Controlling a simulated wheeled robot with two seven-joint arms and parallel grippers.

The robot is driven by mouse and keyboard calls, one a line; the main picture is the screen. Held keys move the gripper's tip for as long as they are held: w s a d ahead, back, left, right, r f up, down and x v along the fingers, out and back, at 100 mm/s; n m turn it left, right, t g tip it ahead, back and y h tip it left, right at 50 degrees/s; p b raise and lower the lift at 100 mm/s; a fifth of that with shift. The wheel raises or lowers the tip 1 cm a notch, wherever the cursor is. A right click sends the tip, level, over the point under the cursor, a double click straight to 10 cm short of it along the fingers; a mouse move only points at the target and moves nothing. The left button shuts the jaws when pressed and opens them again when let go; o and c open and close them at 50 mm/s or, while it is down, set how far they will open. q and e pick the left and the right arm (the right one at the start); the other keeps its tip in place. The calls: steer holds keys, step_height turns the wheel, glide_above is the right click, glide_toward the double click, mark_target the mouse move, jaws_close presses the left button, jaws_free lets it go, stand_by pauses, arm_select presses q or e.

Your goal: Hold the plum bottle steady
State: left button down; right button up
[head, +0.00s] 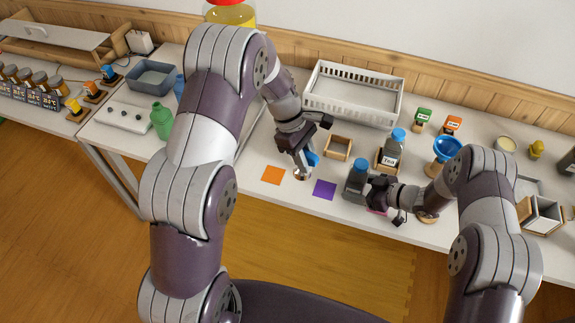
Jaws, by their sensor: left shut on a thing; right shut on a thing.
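A dark grey bottle with a blue cap (355,184) stands upright near the front of the table; I cannot tell whether it is the plum bottle. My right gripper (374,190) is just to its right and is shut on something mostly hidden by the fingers. A thin pink edge shows below that gripper. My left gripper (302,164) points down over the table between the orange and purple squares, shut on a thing. A blue part (313,159) shows beside its fingers; the rest is hidden. No clearly plum-coloured bottle shows.
An orange square (274,175) and a purple square (324,189) lie flat nearby. Behind are a wooden frame (338,148), a labelled blue-capped bottle (391,150), a white basket (353,117) and a blue funnel (446,149). A green bottle (161,121) stands left.

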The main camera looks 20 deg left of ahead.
arm_select(q)
steer(key=w+d+r+n+t, duration=0.2)
steer(key=w+d+r+n, duration=0.1)
steer(key=d+r+n, duration=0.3)
steer(key=w+d+r+n+t, duration=0.2)
steer(key=w+d+r+n, duration=0.1)
steer(key=d+r, duration=0.4)
steer(key=shift+s+d+f, duration=0.1)
steer(key=shift+d+f, duration=0.1)
steer(key=shift+f, duration=0.9)
steer(key=shift+s+d+f, duration=0.1)
steer(key=shift+d+f, duration=0.05)
steer(key=shift+f, duration=0.95)
steer(key=shift+s+d+f, duration=0.1)
steer(key=shift+d+f, duration=0.1)
steer(key=shift+f, duration=0.9)
steer(key=shift+f, duration=0.6)
steer(key=shift+f, duration=1.25)
steer(key=shift+g, duration=0.3)
